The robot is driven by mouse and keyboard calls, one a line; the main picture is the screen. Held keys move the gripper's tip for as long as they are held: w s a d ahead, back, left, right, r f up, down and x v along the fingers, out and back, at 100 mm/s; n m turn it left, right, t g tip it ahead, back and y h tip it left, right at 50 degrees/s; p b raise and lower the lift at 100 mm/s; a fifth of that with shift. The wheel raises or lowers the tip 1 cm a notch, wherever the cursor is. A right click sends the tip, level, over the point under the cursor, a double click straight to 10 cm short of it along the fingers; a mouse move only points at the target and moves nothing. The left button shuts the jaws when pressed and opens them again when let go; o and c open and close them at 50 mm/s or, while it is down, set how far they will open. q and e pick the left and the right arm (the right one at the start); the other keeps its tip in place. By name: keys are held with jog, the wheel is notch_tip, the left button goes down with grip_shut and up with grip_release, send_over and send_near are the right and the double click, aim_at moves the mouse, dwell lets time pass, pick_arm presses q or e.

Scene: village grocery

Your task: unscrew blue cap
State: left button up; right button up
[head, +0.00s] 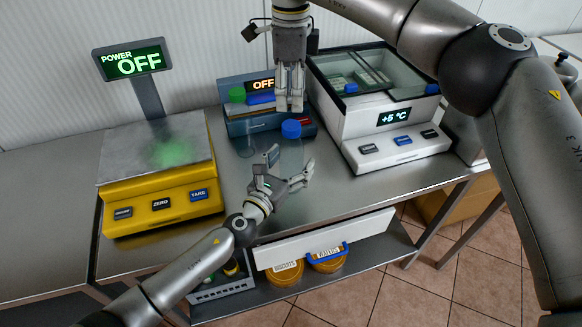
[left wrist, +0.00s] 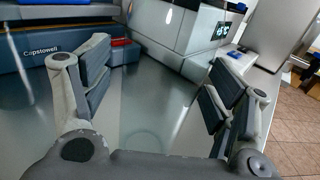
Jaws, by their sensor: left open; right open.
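A clear bottle with a blue cap (head: 291,128) stands upright on the metal counter. Its see-through body (head: 292,152) shows only faintly. My left gripper (head: 290,161) is open, low at the bottle, its fingertips spread toward either side of the body. In the left wrist view the open fingers of my left gripper (left wrist: 150,80) frame a faint clear shape; contact cannot be told. My right gripper (head: 291,106) points down just above the blue cap, open; its fingers look close together from this side, and nothing shows between them.
A blue capping unit (head: 245,124) marked Capstowell (left wrist: 42,51) stands behind, with a green cap (head: 237,94) at it. A yellow scale (head: 160,215) is left, a white cooler (head: 395,137) right. Jars (head: 285,273) sit on the lower shelf. Counter left of the bottle is mostly clear.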

aim_at(291, 125)
pick_arm(q)
jog(key=shift+w+f, duration=0.1)
jog(key=shift+w, duration=0.05)
jog(key=c, duration=0.3)
pick_arm(e)
jog(key=shift+w+d+f, duration=0.1)
jog(key=shift+w, duration=0.1)
pick_arm(q)
jog(key=c, duration=0.7)
pick_arm(e)
jog(key=shift+s, duration=0.15)
pick_arm(q)
grip_shut()
pick_arm(e)
jog(key=m, duration=2.1)
jog(key=shift+m, duration=0.4)
jog(key=m, duration=0.3)
jog(key=shift+m, duration=0.3)
jog(key=m, duration=1)
jog(key=shift+m, duration=0.4)
jog(key=shift+f, duration=4)
